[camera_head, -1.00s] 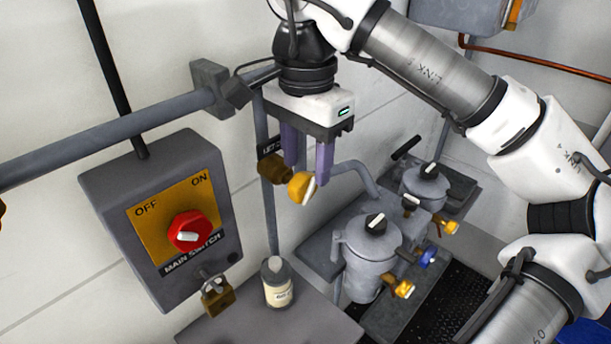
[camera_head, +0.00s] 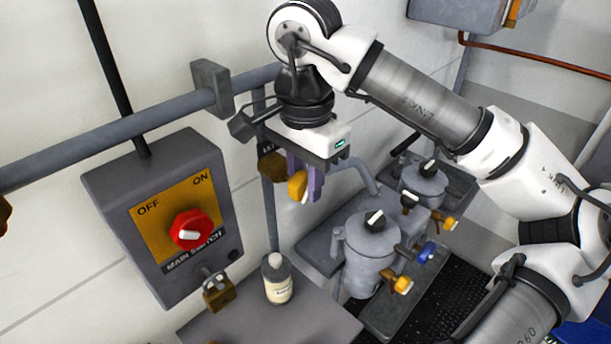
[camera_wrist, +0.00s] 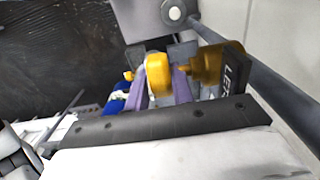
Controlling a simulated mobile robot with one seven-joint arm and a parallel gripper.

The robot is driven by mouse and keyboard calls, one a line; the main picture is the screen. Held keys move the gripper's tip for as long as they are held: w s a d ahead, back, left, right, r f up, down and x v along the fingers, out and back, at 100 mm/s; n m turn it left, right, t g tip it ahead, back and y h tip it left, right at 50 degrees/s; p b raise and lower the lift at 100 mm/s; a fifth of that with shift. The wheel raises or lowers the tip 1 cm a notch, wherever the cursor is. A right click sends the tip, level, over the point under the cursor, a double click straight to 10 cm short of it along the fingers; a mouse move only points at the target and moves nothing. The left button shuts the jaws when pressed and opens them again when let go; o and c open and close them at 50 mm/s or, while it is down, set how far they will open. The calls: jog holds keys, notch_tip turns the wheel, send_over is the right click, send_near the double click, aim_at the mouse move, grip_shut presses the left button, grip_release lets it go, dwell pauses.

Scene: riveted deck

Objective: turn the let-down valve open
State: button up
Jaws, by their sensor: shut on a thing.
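The let-down valve has a yellow knob (camera_head: 296,185) with a white mark, on a brass body (camera_head: 271,167) by the grey pipe. In the wrist view the knob (camera_wrist: 158,72) sits between my two purple fingers, with the brass body (camera_wrist: 208,63) and a partly hidden dark label (camera_wrist: 233,70) to its right. My gripper (camera_head: 305,188) points down from above and is shut on the knob. The fingers hide part of the knob and its mark, so I cannot read how far it is turned.
A main switch box (camera_head: 150,250) with a red knob and a padlock (camera_head: 218,292) is at left. A labelled bottle (camera_head: 278,282) stands on a grey ledge below the valve. Grey canisters (camera_head: 367,255) with small taps stand at right. A thick pipe (camera_head: 110,130) runs at upper left.

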jog(key=shift+f+t+h+b, duration=0.1)
jog(key=shift+t+h+b, duration=0.2)
jog(key=shift+b, duration=0.3)
jog(key=shift+a+t+h+b, duration=0.1)
jog(key=shift+t+h+b, duration=0.2)
jog(key=shift+b, duration=0.45)
jog(key=shift+s+a+t+h+b, duration=0.1)
jog(key=shift+s+t+h+b, duration=0.1)
jog(key=shift+t+h+b, duration=1.3)
jog(key=o, duration=1)
